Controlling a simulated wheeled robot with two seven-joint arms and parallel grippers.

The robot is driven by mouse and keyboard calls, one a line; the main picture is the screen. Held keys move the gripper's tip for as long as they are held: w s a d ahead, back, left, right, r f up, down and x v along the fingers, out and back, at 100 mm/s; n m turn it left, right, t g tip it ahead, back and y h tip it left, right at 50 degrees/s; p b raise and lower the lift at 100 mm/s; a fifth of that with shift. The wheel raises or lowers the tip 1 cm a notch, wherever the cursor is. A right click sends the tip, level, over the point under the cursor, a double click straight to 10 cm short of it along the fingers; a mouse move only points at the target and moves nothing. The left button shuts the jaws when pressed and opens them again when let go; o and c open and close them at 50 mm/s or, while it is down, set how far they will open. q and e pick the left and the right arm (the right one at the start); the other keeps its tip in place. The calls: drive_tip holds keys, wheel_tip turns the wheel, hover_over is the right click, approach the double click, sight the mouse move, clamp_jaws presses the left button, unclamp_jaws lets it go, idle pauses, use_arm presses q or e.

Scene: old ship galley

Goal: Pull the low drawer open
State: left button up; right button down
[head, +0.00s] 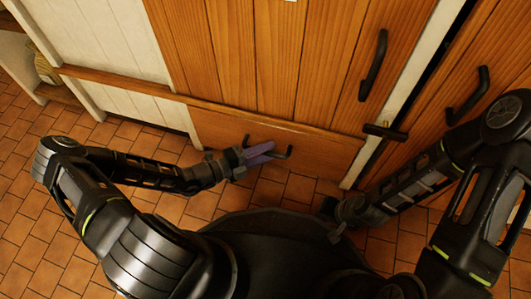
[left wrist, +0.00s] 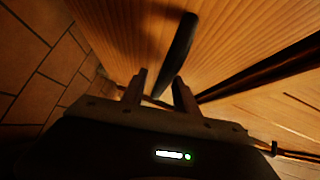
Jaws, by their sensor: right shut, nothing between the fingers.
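The low drawer (head: 315,160) is a wooden front under a horizontal rail and looks flush with the cabinet. Its dark bar handle (head: 283,149) is partly covered by my left gripper (head: 259,154). In the left wrist view the handle (left wrist: 180,45) runs down towards the gap between the two fingers (left wrist: 160,84) of my left gripper. These fingers are apart, with the near end of the bar between them in the picture; I cannot tell whether they touch it.
Above the drawer are wooden doors with dark handles (head: 374,66) (head: 468,95). A dark latch (head: 385,132) sits beside the pale post at the drawer's right. White panelling (head: 150,104) and a low shelf (head: 60,93) are at the left. The tiled floor (head: 105,228) is clear at the left.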

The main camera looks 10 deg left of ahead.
use_arm(q)
drive_tip(key=shift+w+d, duration=0.1)
drive_tip(key=shift+c, duration=0.5)
clamp_jaws()
idle(0.9)
